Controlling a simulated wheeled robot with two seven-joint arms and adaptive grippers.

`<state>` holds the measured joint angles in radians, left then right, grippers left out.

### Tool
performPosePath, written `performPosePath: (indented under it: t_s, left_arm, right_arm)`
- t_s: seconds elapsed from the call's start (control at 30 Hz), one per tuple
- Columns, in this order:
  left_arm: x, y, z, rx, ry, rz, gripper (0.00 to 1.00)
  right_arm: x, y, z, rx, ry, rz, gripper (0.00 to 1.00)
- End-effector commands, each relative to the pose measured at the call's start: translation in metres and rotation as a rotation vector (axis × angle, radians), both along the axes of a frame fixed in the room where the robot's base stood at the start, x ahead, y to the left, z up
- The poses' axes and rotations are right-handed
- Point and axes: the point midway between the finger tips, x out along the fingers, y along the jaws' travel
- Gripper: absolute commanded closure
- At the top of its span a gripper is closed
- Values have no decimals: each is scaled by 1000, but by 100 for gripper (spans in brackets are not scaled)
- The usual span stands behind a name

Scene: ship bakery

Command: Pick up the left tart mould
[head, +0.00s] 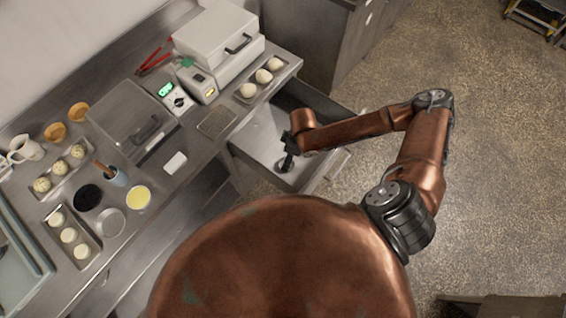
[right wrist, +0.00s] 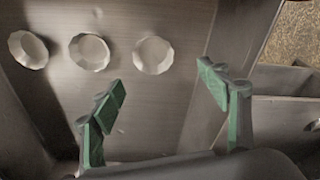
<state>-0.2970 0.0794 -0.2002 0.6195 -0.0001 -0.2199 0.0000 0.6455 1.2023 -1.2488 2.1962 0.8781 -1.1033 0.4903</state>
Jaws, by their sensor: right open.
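Three round, faceted tart moulds lie in a row on the drawer floor in the right wrist view: the left one (right wrist: 28,49), the middle one (right wrist: 90,52) and the right one (right wrist: 153,55). In the head view they are too small or hidden to tell apart. My right gripper (head: 285,163) is over the open drawer (head: 258,146). In the right wrist view its green-padded fingers (right wrist: 165,95) are wide apart with nothing between them. The moulds appear beyond the fingers, apart from them. My left gripper is not in view.
The drawer walls surround the right gripper.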

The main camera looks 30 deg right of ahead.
Motion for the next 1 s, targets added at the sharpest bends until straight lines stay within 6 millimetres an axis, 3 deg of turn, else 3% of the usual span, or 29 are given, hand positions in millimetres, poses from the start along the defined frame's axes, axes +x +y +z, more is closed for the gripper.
performPosePath:
  t_s: [0.1, 0.47, 0.73, 1.0]
  left_arm:
    - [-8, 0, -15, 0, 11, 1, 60]
    - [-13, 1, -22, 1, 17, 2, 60]
    - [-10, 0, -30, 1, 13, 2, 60]
    - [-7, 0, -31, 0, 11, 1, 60]
  right_arm:
    - [0, -2, -17, -2, 6, -3, 31]
    - [5, -1, -48, -4, 6, -3, 31]
    - [12, -3, -85, -4, 8, -3, 31]
    - [14, -1, -94, -2, 5, -2, 31]
